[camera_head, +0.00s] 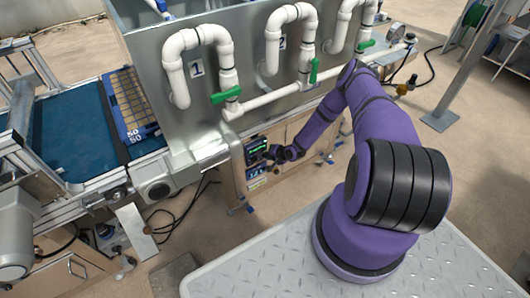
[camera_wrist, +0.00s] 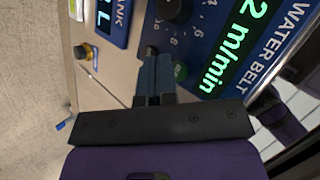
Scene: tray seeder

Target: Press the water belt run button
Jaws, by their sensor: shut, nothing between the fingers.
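The blue water belt panel (camera_wrist: 215,30) fills the upper right of the wrist view, with a lit green display (camera_wrist: 232,45) reading "2 m/min". A round green button (camera_wrist: 180,72) on it shows just right of my fingers and is partly hidden by them. A black dial (camera_wrist: 174,9) with numbers sits above. My gripper (camera_wrist: 155,62) is shut and empty, its fingertips over the panel close beside the green button. I cannot tell whether they touch the panel. In the head view, my gripper (camera_head: 274,152) is at the small control box (camera_head: 256,147).
A second blue panel marked "TANK" (camera_wrist: 115,20) and a yellow-and-black knob (camera_wrist: 83,52) lie left of my fingers. White pipes with green valves (camera_head: 225,95) run above the control box. The conveyor with a blue tray (camera_head: 130,105) is at left.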

